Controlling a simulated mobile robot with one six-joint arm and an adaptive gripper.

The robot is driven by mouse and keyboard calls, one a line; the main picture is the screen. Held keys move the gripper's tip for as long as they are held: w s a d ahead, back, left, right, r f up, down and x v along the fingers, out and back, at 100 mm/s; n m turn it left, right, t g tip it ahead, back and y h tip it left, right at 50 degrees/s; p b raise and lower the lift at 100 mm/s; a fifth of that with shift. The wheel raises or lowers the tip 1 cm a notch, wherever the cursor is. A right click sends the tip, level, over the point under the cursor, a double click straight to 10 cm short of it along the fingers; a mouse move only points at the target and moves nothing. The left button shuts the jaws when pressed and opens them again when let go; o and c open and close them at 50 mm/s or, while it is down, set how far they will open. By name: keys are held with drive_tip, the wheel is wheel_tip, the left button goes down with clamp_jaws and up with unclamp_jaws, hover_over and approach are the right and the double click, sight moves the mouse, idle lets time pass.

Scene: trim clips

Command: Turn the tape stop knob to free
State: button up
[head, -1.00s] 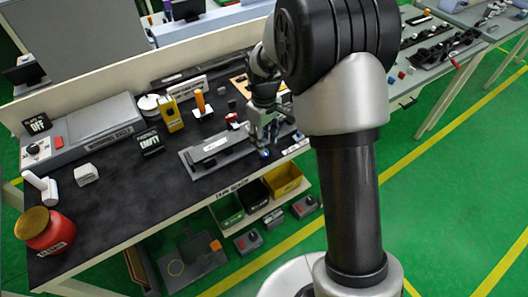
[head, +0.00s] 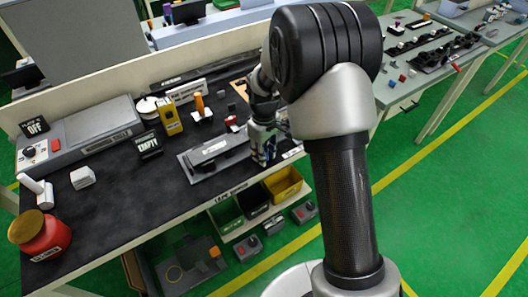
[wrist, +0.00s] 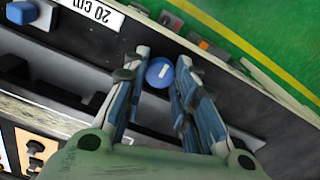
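The tape stop knob is a round blue knob (wrist: 160,72) with a white line across its face in the wrist view. My gripper (wrist: 164,62) is open, with one finger on each side of the knob in the picture. A narrow gap shows between the knob and each finger; I cannot tell how far the fingertips reach down past it. In the head view my gripper (head: 264,158) is low over the bench at the right end of a grey fixture (head: 185,157), and the knob is hidden behind it.
A "20 cm" label (wrist: 92,10) and a blue block (wrist: 21,12) lie at the upper left of the wrist view. In the head view, an orange-topped post (head: 200,105), a yellow device (head: 169,117) and an "EMPTY" sign (head: 148,144) stand behind the fixture. Bins (head: 283,185) hang below the bench edge.

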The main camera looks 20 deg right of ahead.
drive_tip(key=c, duration=0.3)
drive_tip(key=shift+m, duration=0.3)
drive_tip(key=shift+r+m+p, duration=0.1)
drive_tip(key=shift+m+p, duration=0.55)
drive_tip(key=shift+m, duration=0.25)
drive_tip(key=shift+m+p, duration=0.6)
drive_tip(key=shift+m, duration=1.2)
drive_tip(key=o, duration=0.8)
